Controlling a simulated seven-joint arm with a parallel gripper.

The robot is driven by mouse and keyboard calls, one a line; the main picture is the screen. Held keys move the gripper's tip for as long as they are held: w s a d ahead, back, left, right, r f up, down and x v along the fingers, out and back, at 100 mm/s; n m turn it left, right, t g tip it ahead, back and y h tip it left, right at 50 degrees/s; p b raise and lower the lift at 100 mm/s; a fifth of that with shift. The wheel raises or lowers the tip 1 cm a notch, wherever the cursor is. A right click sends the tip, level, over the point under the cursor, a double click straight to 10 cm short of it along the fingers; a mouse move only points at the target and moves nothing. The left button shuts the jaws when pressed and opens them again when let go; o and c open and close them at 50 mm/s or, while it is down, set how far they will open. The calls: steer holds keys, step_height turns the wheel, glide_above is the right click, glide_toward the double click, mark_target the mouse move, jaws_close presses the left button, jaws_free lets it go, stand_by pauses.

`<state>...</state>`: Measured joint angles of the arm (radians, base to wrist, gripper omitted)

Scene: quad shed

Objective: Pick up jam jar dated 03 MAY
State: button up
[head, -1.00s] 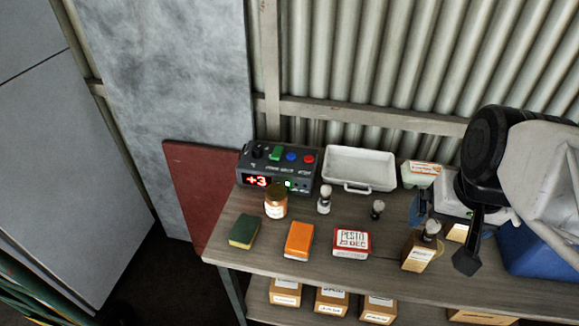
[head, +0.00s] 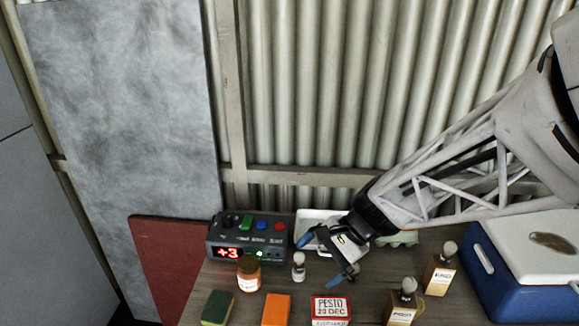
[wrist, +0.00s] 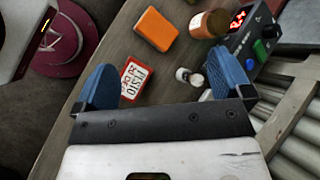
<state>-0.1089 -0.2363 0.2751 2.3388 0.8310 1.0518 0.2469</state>
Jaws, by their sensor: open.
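A round amber jar (head: 249,275) with a pale label stands on the bench in front of the grey device, at the left in the head view. Any date on it is too small to read. It also shows at the top of the wrist view (wrist: 207,24). My gripper (head: 320,262) is open and empty above the bench, to the right of the jar and apart from it. In the wrist view its blue fingers (wrist: 163,72) are spread wide, with the jar beyond the right finger.
A small white-bodied bottle (head: 299,268) stands between jar and gripper. A red-and-white PESTO 29 DEC tin (head: 330,309), orange block (head: 277,309) and green sponge (head: 217,307) lie in front. The grey device (head: 248,238) reads +3. Labelled bottles (head: 440,277) and a blue cooler (head: 525,262) stand right.

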steer(key=w+a+f+m+y, duration=0.3)
steer(key=w+a+f+m, duration=0.1)
steer(key=w+a+f, duration=0.2)
steer(key=m+t+y, duration=0.1)
steer(key=m+y, duration=0.2)
steer(key=m, duration=0.3)
glide_toward(256, 262)
steer(key=x, duration=0.4)
steer(key=shift+s+a+f, duration=0.1)
steer(key=shift+a+f, duration=0.05)
steer(key=shift+a, duration=0.15)
steer(key=shift+x, duration=1.3)
steer(key=shift+a, duration=0.15)
steer(key=shift+x, duration=2.45)
steer(key=shift+f, duration=0.1)
steer(key=shift+c, duration=0.3)
steer(key=c, duration=1.4)
steer(key=shift+o, duration=0.2)
